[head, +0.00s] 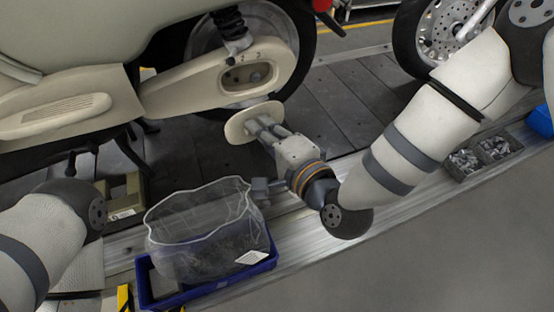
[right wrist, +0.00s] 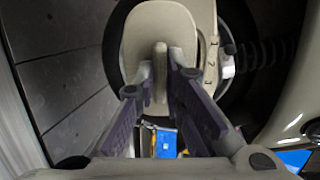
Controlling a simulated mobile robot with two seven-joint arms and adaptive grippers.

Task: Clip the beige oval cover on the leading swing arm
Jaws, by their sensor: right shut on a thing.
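The beige oval cover (head: 253,118) is held by my right gripper (head: 264,128), whose fingers are shut on its back. In the right wrist view the cover (right wrist: 178,25) fills the top middle, and a tab on its back sits between the fingers (right wrist: 160,75). The beige swing arm (head: 185,88) of the nearer scooter has an oval opening (head: 250,76) at its rear end with metal parts inside. The cover is just below that opening, apart from it in the head view. My left arm shows at lower left; its gripper is not visible.
A blue bin (head: 215,285) with a clear plastic bag (head: 195,235) stands on the conveyor edge below. Grey trays of small parts (head: 480,158) lie at right. Another scooter's front wheel (head: 440,45) is at upper right. Dark slats (head: 345,90) between the scooters are clear.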

